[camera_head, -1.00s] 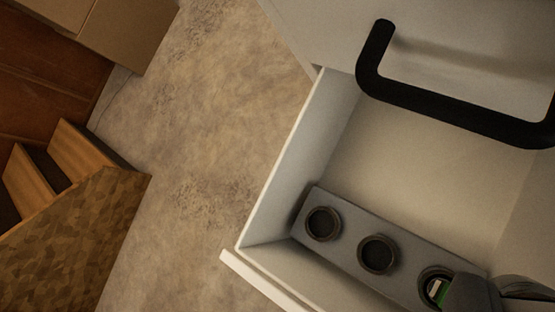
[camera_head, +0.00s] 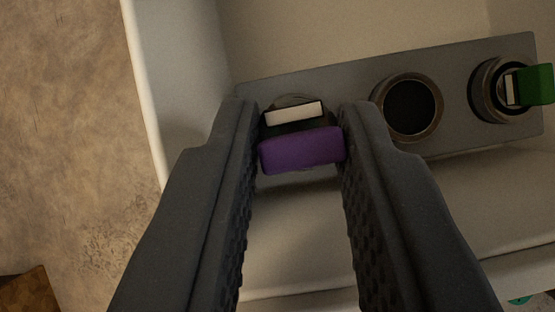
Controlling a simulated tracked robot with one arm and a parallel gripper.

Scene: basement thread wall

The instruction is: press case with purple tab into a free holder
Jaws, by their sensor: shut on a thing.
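The case with the purple tab (camera_head: 302,150) is between the fingers of my gripper (camera_head: 300,113), which is shut on it. A white label shows just beyond the tab. The case lines up with the left holder of a grey block, and my fingers and the case cover most of that holder. I cannot tell whether the case is in it or just above it. The middle holder (camera_head: 408,107) is a round, dark, empty socket. The right holder (camera_head: 488,90) has a case with a green tab (camera_head: 535,85) in it.
The grey holder block (camera_head: 455,130) lies in an open white drawer, whose left wall (camera_head: 185,90) is close to my left finger. Brown mottled floor (camera_head: 70,120) lies outside the drawer. A small teal thing (camera_head: 520,300) shows at the bottom right.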

